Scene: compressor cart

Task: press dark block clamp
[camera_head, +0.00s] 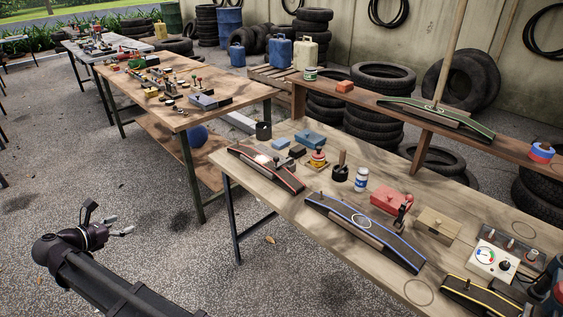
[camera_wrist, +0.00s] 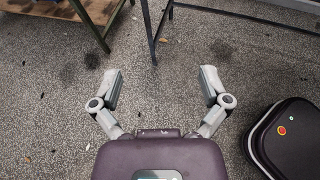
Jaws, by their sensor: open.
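My gripper (camera_head: 121,225) is open and empty at the lower left of the head view, over the gravel and well left of the near table. In the wrist view my gripper (camera_wrist: 160,78) shows its two fingers spread wide, with only ground and table legs beyond them. No thing is clearly a dark block clamp. A small dark block (camera_head: 298,151) lies on the near table by a blue box. A red block (camera_head: 391,199) with a dark lever-like fitting at its right stands further right on that table; I cannot tell whether the fitting is a clamp.
The near wooden table (camera_head: 290,205) also holds striped curved boards, a wooden box (camera_head: 437,225) and a gauge box (camera_head: 494,261). A second table (camera_head: 190,75) stands behind left. Tyres (camera_head: 385,78) line the wall. The gravel between my gripper and the near table is largely open.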

